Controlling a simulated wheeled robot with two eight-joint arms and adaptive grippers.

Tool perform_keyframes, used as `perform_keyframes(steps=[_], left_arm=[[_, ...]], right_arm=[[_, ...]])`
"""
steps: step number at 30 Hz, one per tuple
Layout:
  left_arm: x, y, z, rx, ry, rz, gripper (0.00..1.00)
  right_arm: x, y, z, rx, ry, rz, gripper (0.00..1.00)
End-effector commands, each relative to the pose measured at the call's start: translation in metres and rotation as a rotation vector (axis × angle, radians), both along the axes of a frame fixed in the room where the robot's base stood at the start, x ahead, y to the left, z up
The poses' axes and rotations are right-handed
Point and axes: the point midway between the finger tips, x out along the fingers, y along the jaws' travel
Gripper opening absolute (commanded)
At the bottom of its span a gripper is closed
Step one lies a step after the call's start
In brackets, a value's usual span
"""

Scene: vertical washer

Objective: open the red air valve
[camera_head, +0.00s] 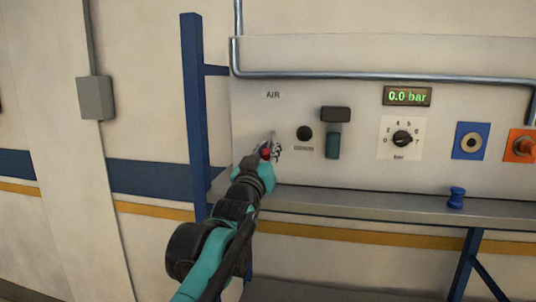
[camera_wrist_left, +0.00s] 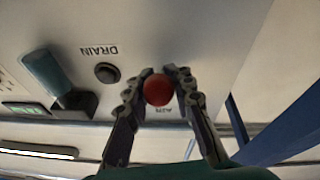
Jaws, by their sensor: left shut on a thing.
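The red air valve (camera_wrist_left: 158,89) shows as a round red knob in the left wrist view, on the pale panel beside the upside-down AIR label. My left gripper (camera_wrist_left: 160,76) has one finger on each side of it and is shut on it. In the head view the left gripper (camera_head: 272,150) reaches the panel under the AIR label, and only a small red part of the valve (camera_head: 265,153) shows between the dark fingers. The rest of the valve is hidden. The display (camera_head: 407,96) reads 0.0 bar. My right gripper is not in view.
Right of the valve are a black drain button (camera_head: 304,133), a teal and black unit (camera_head: 333,143), a black dial (camera_head: 402,138), and blue and orange ports. A blue plug (camera_head: 456,197) stands on the shelf (camera_head: 370,206). A blue post (camera_head: 193,110) rises left of the panel.

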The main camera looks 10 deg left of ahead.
Motion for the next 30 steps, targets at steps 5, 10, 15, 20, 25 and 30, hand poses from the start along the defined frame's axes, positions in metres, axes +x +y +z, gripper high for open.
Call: perform_keyframes(steps=[5, 10, 15, 20, 25, 30], left_arm=[[0.0009, 0.0002, -0.0014, 0.000, -0.023, 0.001, 0.00], [0.0011, 0.0001, -0.0009, 0.000, -0.028, 0.000, 0.00], [0.0011, 0.0001, -0.0008, 0.000, -0.028, 0.000, 0.00], [0.0011, 0.0001, -0.0009, 0.000, -0.027, 0.000, 0.44], [0.0011, 0.0001, -0.0010, 0.000, -0.026, 0.000, 0.44], [-0.0030, 0.0004, -0.0021, 0.000, -0.026, 0.000, 0.44]], right_arm=[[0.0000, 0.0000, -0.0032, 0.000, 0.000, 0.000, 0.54], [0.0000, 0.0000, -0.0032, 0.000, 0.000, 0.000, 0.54], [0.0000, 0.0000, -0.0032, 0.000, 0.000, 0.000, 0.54], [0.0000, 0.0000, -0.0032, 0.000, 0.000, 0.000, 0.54], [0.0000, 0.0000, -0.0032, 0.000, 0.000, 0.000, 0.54], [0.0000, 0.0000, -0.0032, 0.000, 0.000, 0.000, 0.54]])
